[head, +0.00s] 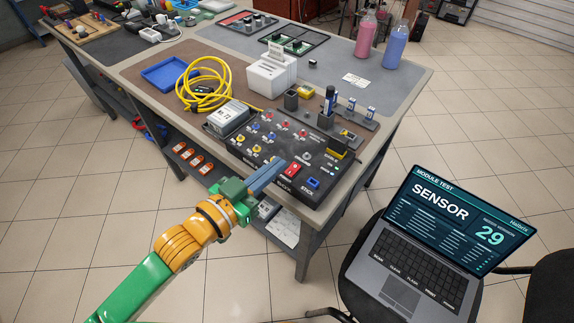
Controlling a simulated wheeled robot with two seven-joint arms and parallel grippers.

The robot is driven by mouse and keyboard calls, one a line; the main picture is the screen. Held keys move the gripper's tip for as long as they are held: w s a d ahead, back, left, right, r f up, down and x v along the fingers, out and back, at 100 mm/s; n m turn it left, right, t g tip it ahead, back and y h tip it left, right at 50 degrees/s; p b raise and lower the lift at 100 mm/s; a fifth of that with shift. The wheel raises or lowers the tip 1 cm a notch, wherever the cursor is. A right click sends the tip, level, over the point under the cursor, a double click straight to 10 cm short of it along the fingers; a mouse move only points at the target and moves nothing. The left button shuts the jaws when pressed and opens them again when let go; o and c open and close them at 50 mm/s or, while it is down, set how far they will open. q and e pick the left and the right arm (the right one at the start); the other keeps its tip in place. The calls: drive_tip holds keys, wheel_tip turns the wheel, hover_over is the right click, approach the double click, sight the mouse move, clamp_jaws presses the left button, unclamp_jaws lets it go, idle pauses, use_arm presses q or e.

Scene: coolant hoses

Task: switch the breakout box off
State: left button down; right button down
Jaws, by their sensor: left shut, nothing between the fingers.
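The breakout box (328,172) is a dark panel at the near corner of the table. It carries rows of red, blue and yellow sockets, a blue connector (313,183) and a red rocker switch (292,169) near its front edge. My left gripper (279,164) comes in from the lower left, shut and empty. Its blue-grey fingertips are over the front edge of the box, just left of the red switch. I cannot tell whether they touch it, nor which way the rocker is tipped. My right gripper is not in view.
A grey module (228,117) sits at the box's left end. Behind are a coiled yellow hose (212,88), blue tray (165,75), white printer (271,76) and two bottles (395,45). A laptop (415,262) reading "SENSOR" and "29" rests on a chair at right.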

sight(287, 176)
use_arm(q)
drive_tip(key=x, duration=0.4)
drive_tip(key=shift+r, duration=0.1)
wheel_tip(287, 176, down, 3)
drive_tip(key=shift+w+d+f+b, duration=0.1)
drive_tip(key=shift+d+b, duration=0.05)
drive_tip(key=shift+b, duration=0.2)
drive_tip(key=shift+f, duration=0.5)
